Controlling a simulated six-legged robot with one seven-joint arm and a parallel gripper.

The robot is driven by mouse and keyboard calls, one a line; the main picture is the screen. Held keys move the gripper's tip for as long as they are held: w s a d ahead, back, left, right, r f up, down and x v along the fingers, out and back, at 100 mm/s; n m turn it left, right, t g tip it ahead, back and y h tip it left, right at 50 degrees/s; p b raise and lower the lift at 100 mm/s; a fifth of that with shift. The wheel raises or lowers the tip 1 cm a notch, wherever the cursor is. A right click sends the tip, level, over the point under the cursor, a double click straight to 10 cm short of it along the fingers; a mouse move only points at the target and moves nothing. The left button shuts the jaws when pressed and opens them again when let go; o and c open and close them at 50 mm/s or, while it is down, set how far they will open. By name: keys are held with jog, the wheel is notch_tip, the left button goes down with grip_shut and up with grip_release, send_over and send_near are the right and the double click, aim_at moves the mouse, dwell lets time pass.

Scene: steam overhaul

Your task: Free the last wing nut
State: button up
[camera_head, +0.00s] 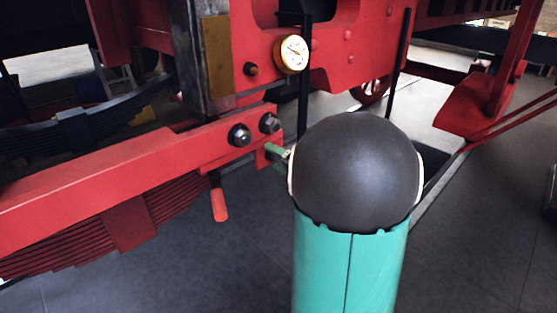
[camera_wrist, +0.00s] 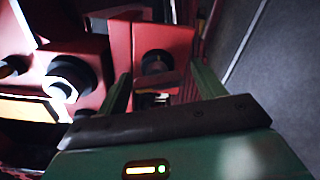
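I cannot pick out a wing nut for sure in either view. In the wrist view, a red block (camera_wrist: 170,40) with a dark round fitting (camera_wrist: 155,62) lies ahead of my gripper (camera_wrist: 160,76). A small dark and pale piece (camera_wrist: 153,100) shows between the fingers, too blurred to name. My two green fingers stand wide apart, and I see no grip on anything. In the head view, only a bit of a green finger (camera_head: 277,151) shows, close to the end of the red beam (camera_head: 110,175). My own dark, round arm joint hides the rest.
Two hex bolts (camera_head: 239,135) sit on the beam's end. A red handle (camera_head: 219,203) hangs below it. A brass gauge (camera_head: 291,54) is on the red frame above. A leaf spring (camera_head: 90,245) lies under the beam.

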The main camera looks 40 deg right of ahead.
jog(key=shift+s, duration=0.1)
jog(key=s, duration=1.3)
jog(key=shift+s+d, duration=0.25)
jog(key=shift+s, duration=0.15)
jog(key=shift+r, duration=0.1)
